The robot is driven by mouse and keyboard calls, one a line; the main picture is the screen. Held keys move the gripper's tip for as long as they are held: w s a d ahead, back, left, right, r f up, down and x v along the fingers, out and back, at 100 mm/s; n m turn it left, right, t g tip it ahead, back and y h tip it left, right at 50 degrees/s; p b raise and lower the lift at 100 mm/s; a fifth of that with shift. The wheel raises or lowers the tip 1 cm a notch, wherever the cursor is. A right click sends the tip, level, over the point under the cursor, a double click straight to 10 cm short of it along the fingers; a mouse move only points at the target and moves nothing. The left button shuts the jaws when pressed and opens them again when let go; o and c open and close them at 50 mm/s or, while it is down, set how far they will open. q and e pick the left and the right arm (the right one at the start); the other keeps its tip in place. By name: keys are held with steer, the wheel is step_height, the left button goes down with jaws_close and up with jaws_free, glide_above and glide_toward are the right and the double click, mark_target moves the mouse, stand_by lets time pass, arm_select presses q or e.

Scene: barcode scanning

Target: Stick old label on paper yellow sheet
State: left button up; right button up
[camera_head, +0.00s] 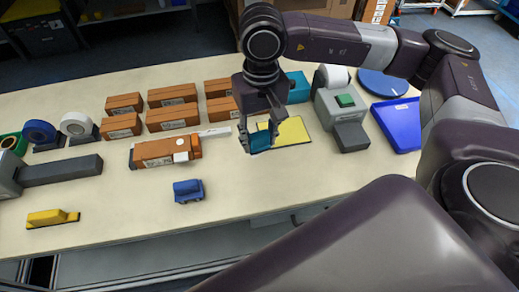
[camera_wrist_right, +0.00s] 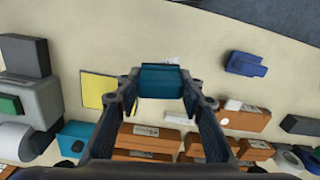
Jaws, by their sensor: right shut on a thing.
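The yellow paper sheet (camera_head: 294,131) lies flat on the table, right of my right gripper (camera_head: 258,143); it also shows in the right wrist view (camera_wrist_right: 98,90). My right gripper is shut on a teal block-like tool (camera_head: 260,141), held between both fingers in the right wrist view (camera_wrist_right: 160,82). The tool overlaps the sheet's left edge in the head view; I cannot tell whether it touches. A small white piece (camera_wrist_right: 172,61) shows at the tool's far edge and may be the old label; it is mostly hidden. My left gripper is not in view.
Several brown boxes (camera_head: 172,95) stand left of the gripper; a larger orange-brown box (camera_head: 150,152) lies in front of them. A grey label printer (camera_head: 345,126) and blue tray (camera_head: 397,125) stand right. A blue device (camera_head: 188,190) lies front left. The front middle table is clear.

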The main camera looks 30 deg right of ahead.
steer(key=w+d+f+m, duration=0.2)
steer(key=w+d, duration=0.3)
steer(key=m, duration=0.3)
glide_toward(283, 132)
steer(key=shift+f, duration=2.6)
steer(key=shift+f+b, duration=0.55)
steer(key=shift+f, duration=0.05)
steer(key=shift+a+f, duration=0.1)
step_height(283, 132, up, 7)
steer(key=p, duration=0.3)
stand_by(0.6)
stand_by(0.3)
